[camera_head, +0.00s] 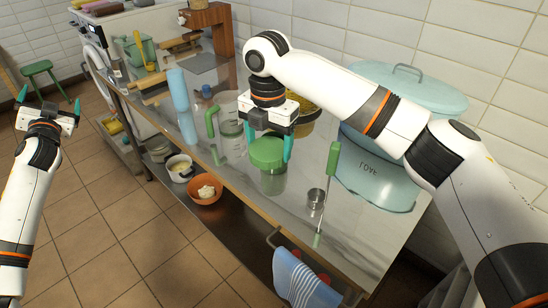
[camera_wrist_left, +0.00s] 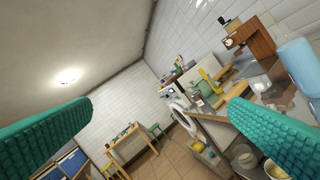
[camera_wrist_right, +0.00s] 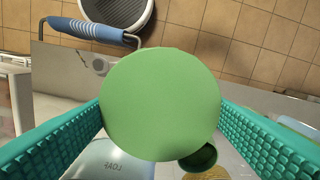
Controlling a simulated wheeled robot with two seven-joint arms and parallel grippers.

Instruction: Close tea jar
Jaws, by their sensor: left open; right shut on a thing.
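The round green lid (camera_head: 267,151) is held between the fingers of my right gripper (camera_head: 269,147), which is shut on its sides. In the right wrist view the lid (camera_wrist_right: 160,104) sits between both teal fingers (camera_wrist_right: 161,112) and hides what is beneath it. In the head view the clear glass tea jar (camera_head: 272,182) stands upright on the metal counter, directly under the lid; I cannot tell whether the lid is seated on its rim. My left gripper (camera_head: 48,100) is open and empty, out over the floor left of the counter; its spread fingers also show in the left wrist view (camera_wrist_left: 160,102).
A clear jug with a green handle (camera_head: 229,124) and a blue bottle (camera_head: 180,92) stand left of the jar. A pale blue bread bin (camera_head: 378,172) stands behind. A blue towel (camera_head: 300,281) hangs at the front.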

